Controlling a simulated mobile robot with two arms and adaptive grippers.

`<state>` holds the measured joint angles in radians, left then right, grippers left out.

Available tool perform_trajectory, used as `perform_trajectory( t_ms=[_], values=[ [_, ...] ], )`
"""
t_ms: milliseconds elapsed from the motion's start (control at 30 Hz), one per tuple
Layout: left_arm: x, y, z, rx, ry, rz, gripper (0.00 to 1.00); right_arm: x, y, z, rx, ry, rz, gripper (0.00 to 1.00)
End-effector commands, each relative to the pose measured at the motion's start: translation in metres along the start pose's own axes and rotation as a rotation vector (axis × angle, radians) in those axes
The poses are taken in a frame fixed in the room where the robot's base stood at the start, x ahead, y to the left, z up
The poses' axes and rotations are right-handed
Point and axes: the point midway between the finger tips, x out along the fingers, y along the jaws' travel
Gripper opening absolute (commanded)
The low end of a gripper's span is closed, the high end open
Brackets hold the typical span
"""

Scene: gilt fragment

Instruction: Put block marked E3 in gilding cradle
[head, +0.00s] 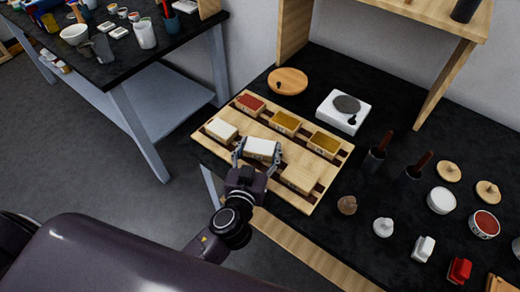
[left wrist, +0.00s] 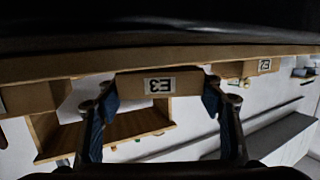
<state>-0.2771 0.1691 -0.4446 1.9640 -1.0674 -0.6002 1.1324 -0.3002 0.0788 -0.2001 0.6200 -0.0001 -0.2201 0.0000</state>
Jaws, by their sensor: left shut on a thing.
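A block with a white top (head: 262,148) is between the fingers of my left gripper (head: 258,156), over the near row of a wooden tray (head: 238,152) with dark strips. In the left wrist view, the label E3 faces the camera on this block (left wrist: 146,84). The fingers (left wrist: 158,103) are shut on its two sides. I cannot tell whether the block touches the tray. No part is clearly recognisable as the gilding cradle. My right gripper is not in view.
Tray blocks include a red-topped one (head: 250,103), two gold-topped ones (head: 285,122) (head: 325,143), a white-topped one (head: 221,130) and a plain wooden one (head: 299,178). Brush holders (head: 374,160) and jars (head: 441,200) crowd the right.

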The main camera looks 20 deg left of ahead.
Motion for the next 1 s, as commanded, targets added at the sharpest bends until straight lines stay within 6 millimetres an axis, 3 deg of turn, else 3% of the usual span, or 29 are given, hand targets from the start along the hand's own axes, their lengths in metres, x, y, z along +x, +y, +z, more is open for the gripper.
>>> perform_trajectory(
  t_ms=[467,500,533,900,1000],
  values=[
    [0.002,0.0,0.012,-0.001,0.001,0.001,0.37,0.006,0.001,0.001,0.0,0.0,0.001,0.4],
    [0.002,0.0,0.01,0.0,0.001,0.001,0.66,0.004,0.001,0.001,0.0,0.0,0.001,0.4],
    [0.002,0.0,0.01,0.0,0.001,0.001,0.69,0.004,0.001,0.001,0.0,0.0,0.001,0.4],
    [0.001,0.0,0.006,0.0,0.001,0.001,0.69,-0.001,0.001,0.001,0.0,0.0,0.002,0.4],
    [-0.01,0.001,0.011,-0.002,-0.002,0.002,0.69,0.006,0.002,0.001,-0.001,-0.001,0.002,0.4]
  ],
)
